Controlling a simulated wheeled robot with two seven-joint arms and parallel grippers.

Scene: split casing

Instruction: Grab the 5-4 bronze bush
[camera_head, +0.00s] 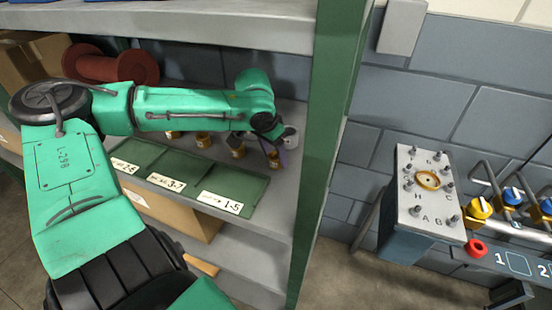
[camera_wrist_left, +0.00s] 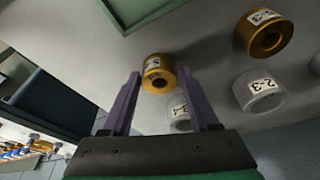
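My left gripper (camera_head: 273,143) reaches over the back of the grey shelf among several small bushes. In the left wrist view my left gripper (camera_wrist_left: 159,76) has its two purple fingers spread apart. A bronze bush (camera_wrist_left: 155,67) shows in the gap at the fingertips, its label too small to read; I cannot tell whether a finger touches it. A silver bush (camera_wrist_left: 179,110) also shows between the fingers. Another bronze bush (camera_wrist_left: 263,38) and a silver bush (camera_wrist_left: 260,92), whose label looks like 2-3, stand to the right. I cannot tell which bush is 5-4. My right gripper is not in view.
Green trays (camera_head: 233,186) with labels line the shelf front. A red spool (camera_head: 110,66) lies at the back left. A green rack post (camera_head: 325,140) stands right of the arm. Farther right are a studded metal block (camera_head: 428,190) and yellow and blue valves (camera_head: 480,208).

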